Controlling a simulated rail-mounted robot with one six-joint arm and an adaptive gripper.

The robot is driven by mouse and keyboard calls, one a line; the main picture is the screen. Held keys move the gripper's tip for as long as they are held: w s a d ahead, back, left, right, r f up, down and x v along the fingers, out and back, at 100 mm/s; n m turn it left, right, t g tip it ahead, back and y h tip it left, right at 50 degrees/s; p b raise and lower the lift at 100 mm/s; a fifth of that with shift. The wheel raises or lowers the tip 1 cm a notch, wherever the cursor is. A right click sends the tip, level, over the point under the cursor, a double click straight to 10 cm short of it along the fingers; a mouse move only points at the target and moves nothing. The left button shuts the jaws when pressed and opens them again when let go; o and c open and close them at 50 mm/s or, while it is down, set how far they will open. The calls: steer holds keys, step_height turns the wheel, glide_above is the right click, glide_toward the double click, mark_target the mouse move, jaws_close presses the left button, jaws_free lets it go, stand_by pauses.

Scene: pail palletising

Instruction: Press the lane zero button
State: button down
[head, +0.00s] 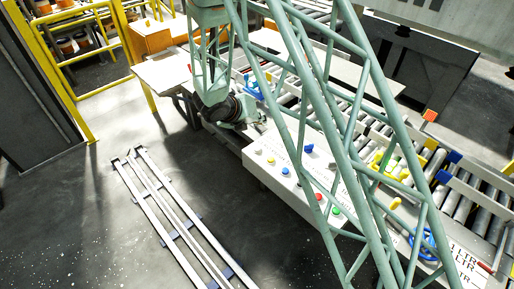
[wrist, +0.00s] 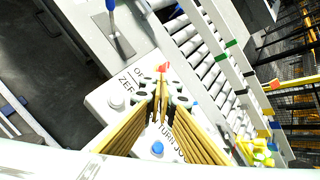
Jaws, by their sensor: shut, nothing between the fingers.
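The white control panel (head: 275,182) carries several coloured buttons. A white button (head: 257,151) sits at its left end, followed by a yellow button (head: 270,160) and a blue button (head: 285,170). In the wrist view the white button (wrist: 116,102) stands beside lettering that reads partly "ZER", and the blue button (wrist: 157,148) is nearer the bottom. My gripper (wrist: 162,73) is shut and empty, its fingertips over the panel to the right of the white button. I cannot tell their height above the panel. The gripper hides the panel's middle in the wrist view.
A roller conveyor (wrist: 208,72) runs along the panel's far side. A blue-handled lever (wrist: 111,6) rises from a grey plate beyond the panel. A red button (head: 318,196) and green button (head: 335,210) are farther along. White floor rails (head: 180,220) lie left; floor between is clear.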

mark_target(256, 148)
steer(key=shift+n, duration=0.9)
steer(key=a+f, duration=0.2)
steer(key=f, duration=0.1)
steer(key=shift+w+a+f, duration=0.15)
steer(key=shift+w+a, duration=0.05)
steer(key=shift+a, duration=0.1)
steer(key=shift+f, duration=0.2)
steer(key=shift+f+b, duration=2.7)
steer(key=shift+f, duration=1.45)
steer(key=shift+f+b, duration=0.85)
steer(key=shift+f, duration=0.15)
steer(key=shift+r, duration=0.2)
steer(key=shift+r+p, duration=0.55)
steer(key=shift+r, duration=0.2)
steer(key=shift+r+p, duration=1.5)
steer(key=shift+r, duration=1)
